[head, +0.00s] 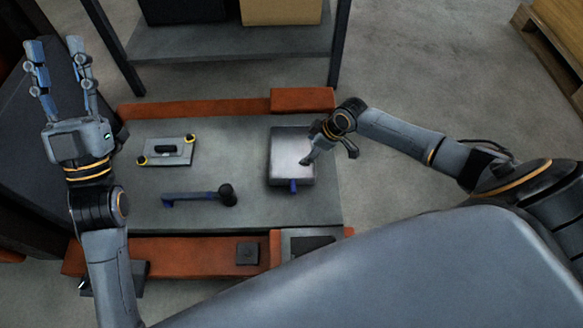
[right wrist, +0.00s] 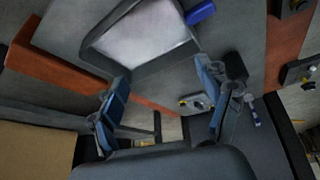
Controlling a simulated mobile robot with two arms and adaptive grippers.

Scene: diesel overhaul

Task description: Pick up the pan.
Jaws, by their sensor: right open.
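The pan (head: 291,155) is a shallow grey rectangular tray with a pale inside and a blue tab on its near edge. It lies on the right part of the workbench top. It also shows in the right wrist view (right wrist: 150,38), at the top. My right gripper (head: 330,156) is over the pan's right edge, with its fingers apart and nothing between them. In the right wrist view the open fingers (right wrist: 163,70) are near the pan's rim; I cannot tell if they touch it. My left gripper (head: 55,48) is open and empty, left of the bench.
On the grey bench top (head: 245,140) lie a flat plate with yellow-ringed ends (head: 167,151) and a blue-handled tool with a black head (head: 200,196). A shelf rack (head: 230,42) stands behind. A wooden pallet (head: 550,45) is at the far right. Open floor lies right of the bench.

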